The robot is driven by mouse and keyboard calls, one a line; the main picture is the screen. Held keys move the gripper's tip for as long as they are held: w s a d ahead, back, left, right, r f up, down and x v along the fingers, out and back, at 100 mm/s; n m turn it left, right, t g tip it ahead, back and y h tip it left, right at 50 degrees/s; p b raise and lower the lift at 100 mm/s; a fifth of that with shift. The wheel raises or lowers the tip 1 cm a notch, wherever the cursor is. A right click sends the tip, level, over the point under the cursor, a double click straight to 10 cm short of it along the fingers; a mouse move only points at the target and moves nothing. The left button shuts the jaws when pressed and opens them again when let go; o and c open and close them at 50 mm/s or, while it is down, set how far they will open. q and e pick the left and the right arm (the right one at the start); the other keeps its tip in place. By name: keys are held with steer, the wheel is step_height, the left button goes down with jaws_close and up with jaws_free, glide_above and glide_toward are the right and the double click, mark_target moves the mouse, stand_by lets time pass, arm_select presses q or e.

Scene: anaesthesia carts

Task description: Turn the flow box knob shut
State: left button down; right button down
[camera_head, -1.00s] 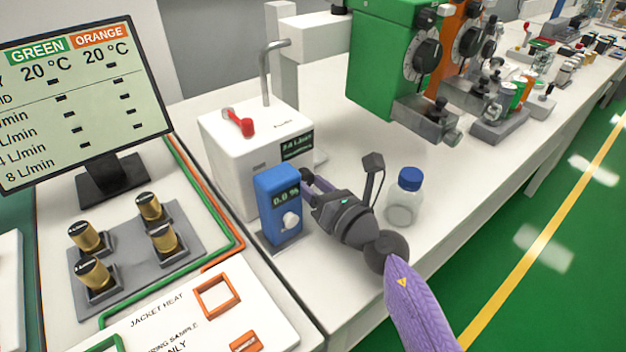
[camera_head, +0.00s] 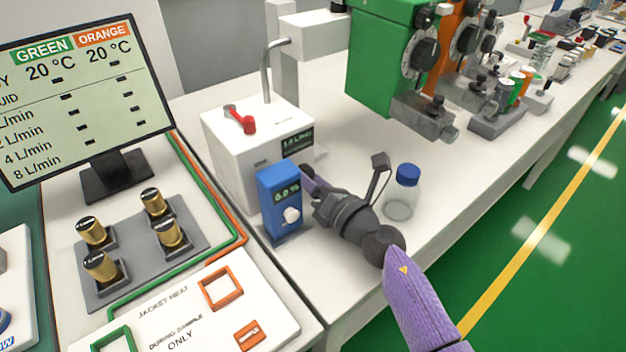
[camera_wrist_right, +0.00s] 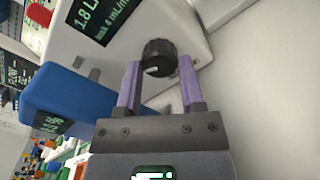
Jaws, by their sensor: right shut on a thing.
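The flow box is a white box (camera_head: 225,150) with a red lever (camera_head: 240,120) on top and a bent metal pipe behind it. Its dark display (camera_head: 297,146) shows a flow reading; in the right wrist view the display (camera_wrist_right: 98,22) reads about 1.8 L. The black flow box knob (camera_wrist_right: 158,58) sits on the box's face in the right wrist view. My right gripper (camera_wrist_right: 160,80) has its two purple fingers on either side of the knob, shut on it. In the head view my right gripper (camera_head: 308,178) is at the box's front, partly behind the blue meter. My left gripper is not in view.
A blue meter (camera_head: 272,190) reading 0.0 % stands just left of my right gripper. A blue-capped glass bottle (camera_head: 402,200) stands close to the right of my wrist. Green and orange machines (camera_head: 385,60) stand behind. Bench space lies between them.

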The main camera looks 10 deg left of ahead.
steer(key=shift+c, duration=1.3)
jaws_free()
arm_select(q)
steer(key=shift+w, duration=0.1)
arm_select(e)
steer(key=shift+o, duration=0.3)
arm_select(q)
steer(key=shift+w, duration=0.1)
arm_select(e)
steer(key=shift+d, duration=0.1)
steer(key=p+v, duration=0.2)
steer(key=v, duration=0.7)
steer(key=shift+r+p, duration=0.1)
steer(key=shift+p, duration=0.2)
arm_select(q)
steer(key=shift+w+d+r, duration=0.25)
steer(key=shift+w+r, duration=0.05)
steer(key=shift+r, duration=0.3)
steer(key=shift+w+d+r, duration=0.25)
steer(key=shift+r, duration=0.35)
arm_select(e)
steer(key=shift+s+d, duration=0.25)
steer(key=shift+s, duration=0.05)
